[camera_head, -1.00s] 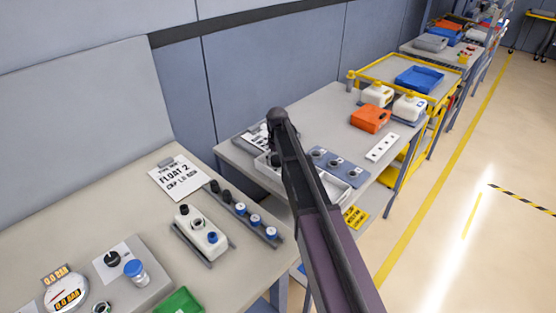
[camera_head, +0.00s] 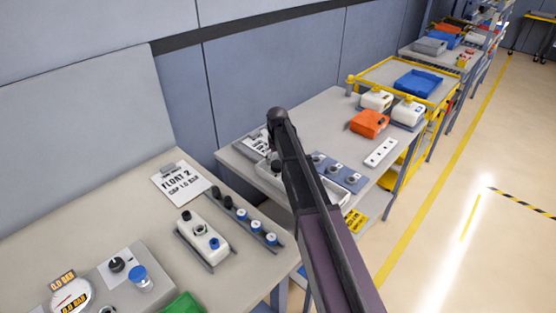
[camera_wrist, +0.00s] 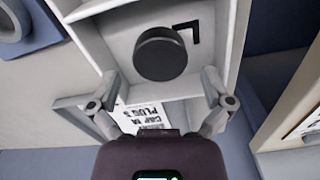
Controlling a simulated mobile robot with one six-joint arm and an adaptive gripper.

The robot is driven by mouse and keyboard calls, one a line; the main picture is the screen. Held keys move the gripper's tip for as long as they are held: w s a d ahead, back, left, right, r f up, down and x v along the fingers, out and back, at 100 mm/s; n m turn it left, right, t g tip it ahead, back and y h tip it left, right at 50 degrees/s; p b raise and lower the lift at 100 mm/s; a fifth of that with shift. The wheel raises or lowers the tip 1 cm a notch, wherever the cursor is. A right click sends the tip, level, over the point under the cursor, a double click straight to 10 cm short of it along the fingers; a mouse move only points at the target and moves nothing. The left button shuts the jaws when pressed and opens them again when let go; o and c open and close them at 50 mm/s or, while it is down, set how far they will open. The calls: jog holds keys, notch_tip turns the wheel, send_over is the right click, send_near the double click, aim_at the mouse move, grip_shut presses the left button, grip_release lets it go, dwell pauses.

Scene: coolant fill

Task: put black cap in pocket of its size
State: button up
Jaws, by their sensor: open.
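In the wrist view, a round black cap (camera_wrist: 161,54) sits in a compartment of a white tray (camera_wrist: 90,8). My gripper (camera_wrist: 161,84) is open, with one finger on each side below the cap; nothing is between the fingers. A blue-grey block with round pockets (camera_head: 337,171) lies beside the white tray (camera_head: 334,187) on the far bench in the head view. A corner of a blue-grey piece with a round ring (camera_wrist: 12,22) shows at the wrist view's upper left. My arm hides the gripper and part of the tray in the head view.
A printed sheet (camera_wrist: 145,116) lies below the tray in the wrist view. On the far bench are a white strip with holes (camera_head: 381,153) and an orange bin (camera_head: 369,123). The near bench holds a white canister (camera_head: 202,243) and a rail of caps (camera_head: 247,222).

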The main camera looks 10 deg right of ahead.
aim_at(277, 164)
notch_tip(277, 164, up, 9)
jog(key=p, duration=0.8)
jog(key=shift+r+p, duration=0.2)
jog(key=shift+p, duration=0.2)
dwell(0.3)
jog(key=s+m, duration=0.5)
jog(key=s, duration=2.4)
jog(key=shift+s+d, duration=0.15)
